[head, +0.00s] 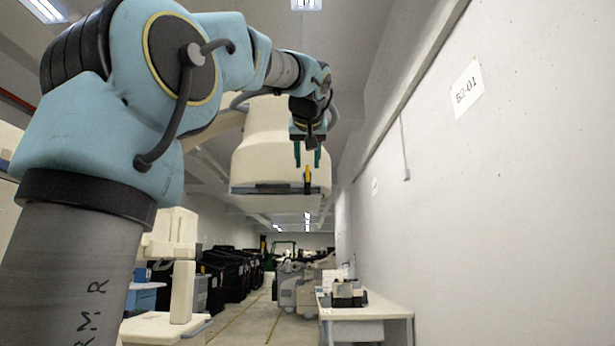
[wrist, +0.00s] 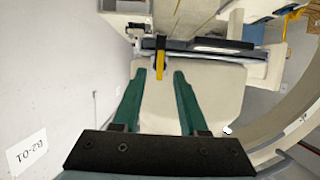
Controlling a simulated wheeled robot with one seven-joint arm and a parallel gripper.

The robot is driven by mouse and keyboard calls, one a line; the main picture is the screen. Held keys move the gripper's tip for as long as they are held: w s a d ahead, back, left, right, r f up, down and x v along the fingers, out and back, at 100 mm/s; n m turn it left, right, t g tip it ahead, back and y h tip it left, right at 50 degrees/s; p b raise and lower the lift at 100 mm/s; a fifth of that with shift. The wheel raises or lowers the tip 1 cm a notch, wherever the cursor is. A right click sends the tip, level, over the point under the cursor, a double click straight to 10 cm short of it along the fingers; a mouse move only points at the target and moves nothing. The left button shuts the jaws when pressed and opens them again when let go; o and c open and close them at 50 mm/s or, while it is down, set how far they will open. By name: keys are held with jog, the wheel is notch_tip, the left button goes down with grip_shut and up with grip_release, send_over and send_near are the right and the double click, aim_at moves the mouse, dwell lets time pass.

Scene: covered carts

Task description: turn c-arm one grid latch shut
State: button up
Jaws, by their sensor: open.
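The c-arm's large cream housing (head: 275,150) hangs ahead of me, with a dark grid strip (head: 262,188) along its lower edge. The grid latch (head: 308,174) is a small yellow lever with a black end at the right of that strip. In the wrist view the latch (wrist: 160,66) stands upright in the picture, its black end over the strip (wrist: 205,46). My gripper (head: 307,158) has two green fingers, apart and empty. In the wrist view the latch's yellow end appears in line with the gap between the fingertips (wrist: 159,75). I cannot tell whether either finger touches it.
A white wall (head: 500,200) with a sign runs along the right. A white table (head: 367,312) with a device on it stands low right. Dark covered carts (head: 222,275) line the left of the aisle. The c-arm's curved arc (wrist: 285,120) is right in the wrist view.

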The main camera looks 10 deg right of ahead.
jog(key=shift+b+v, duration=0.4)
jog(key=shift+v, duration=2.05)
